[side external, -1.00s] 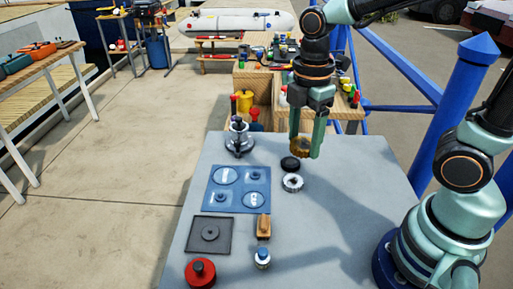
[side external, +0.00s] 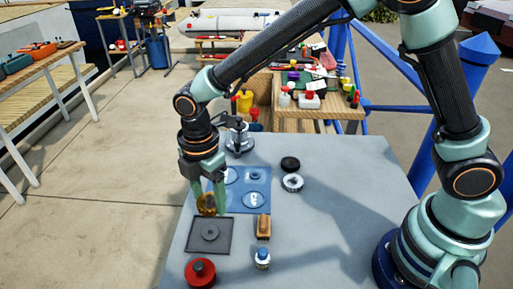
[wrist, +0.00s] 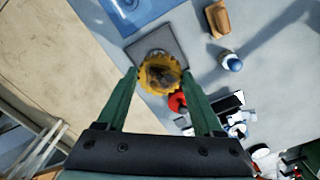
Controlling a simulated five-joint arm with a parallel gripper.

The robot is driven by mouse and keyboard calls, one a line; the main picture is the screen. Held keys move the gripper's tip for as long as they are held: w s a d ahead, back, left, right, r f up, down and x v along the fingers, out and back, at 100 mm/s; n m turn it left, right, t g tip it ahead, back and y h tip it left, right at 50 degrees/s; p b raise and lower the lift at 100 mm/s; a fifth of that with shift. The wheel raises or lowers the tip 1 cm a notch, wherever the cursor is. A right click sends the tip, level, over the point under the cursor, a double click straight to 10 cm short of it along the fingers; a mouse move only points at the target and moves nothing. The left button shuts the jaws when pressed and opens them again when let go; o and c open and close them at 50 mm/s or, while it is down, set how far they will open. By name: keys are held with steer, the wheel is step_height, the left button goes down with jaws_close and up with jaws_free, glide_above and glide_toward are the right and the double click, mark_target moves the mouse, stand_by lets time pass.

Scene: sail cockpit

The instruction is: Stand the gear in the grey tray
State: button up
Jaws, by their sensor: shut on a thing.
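The brass-coloured gear (side external: 207,205) is in my gripper (side external: 208,196), which is shut on it with green fingers on either side. In the wrist view the gear (wrist: 160,75) sits between the fingertips, with its toothed rim showing. In the side view my gripper and the gear are over the far edge of the dark grey tray (side external: 222,247). The gear appears above the tray, but the exact gap is hard to tell. The tray has a round raised piece in its middle, and it also shows in the wrist view (wrist: 180,32), partly hidden behind the gear.
A blue mat (side external: 262,205) lies just beyond the tray. A red round container (side external: 200,272) stands nearer the camera. A wooden-handled brush (side external: 264,226) and a blue-capped bottle (side external: 262,257) stand to the right.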

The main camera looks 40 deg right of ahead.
mark_target(204, 204)
steer(key=shift+a+f, duration=0.6)
steer(key=shift+f, duration=2.8)
steer(key=shift+f, duration=0.6)
steer(key=o, duration=1.3)
steer(key=shift+c, duration=0.2)
steer(key=shift+r, duration=0.1)
steer(key=shift+r, duration=5.4)
